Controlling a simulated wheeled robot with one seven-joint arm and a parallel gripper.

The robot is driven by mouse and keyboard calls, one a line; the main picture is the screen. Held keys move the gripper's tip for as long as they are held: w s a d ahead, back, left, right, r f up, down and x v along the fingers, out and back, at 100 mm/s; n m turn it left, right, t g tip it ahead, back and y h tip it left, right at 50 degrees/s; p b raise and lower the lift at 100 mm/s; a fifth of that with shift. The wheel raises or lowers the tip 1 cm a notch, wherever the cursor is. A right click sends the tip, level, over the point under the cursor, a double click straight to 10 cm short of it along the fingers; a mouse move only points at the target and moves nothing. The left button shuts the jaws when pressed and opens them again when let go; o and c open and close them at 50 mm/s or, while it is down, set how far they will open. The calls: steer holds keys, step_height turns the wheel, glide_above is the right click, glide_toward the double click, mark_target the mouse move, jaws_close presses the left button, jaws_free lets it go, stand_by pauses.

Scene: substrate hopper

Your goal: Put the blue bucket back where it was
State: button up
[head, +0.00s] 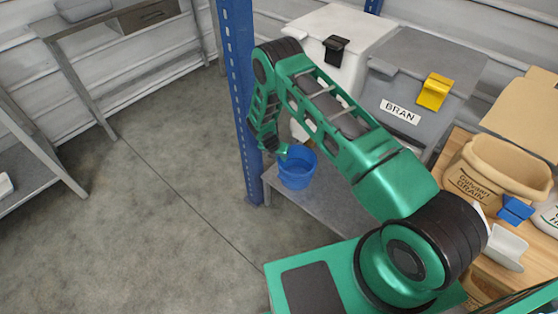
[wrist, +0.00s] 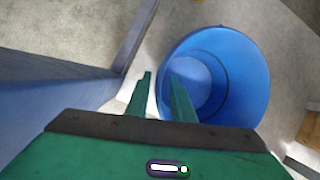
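The blue bucket (head: 297,168) stands upright at the left front corner of the low grey shelf in the head view, just right of the blue post. In the wrist view I look down into the bucket (wrist: 235,85); only blue shows inside. My gripper (wrist: 160,76) is at the bucket's left rim, with one finger outside the wall and the other over the inside. A gap shows between the fingers, and they do not look closed on the rim. In the head view my gripper (head: 281,150) is at the bucket's upper left edge, its fingers hard to make out.
A blue post (head: 243,100) stands close left of my gripper. Behind are a white bin (head: 340,40) with a black clip and a grey BRAN bin (head: 415,85) with a yellow clip. A grain sack (head: 500,168) and a blue clip (head: 515,209) are at right. Open floor lies left.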

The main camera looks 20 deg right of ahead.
steer(key=v, duration=1)
steer(key=shift+s+r, duration=0.1)
steer(key=shift+r, duration=0.1)
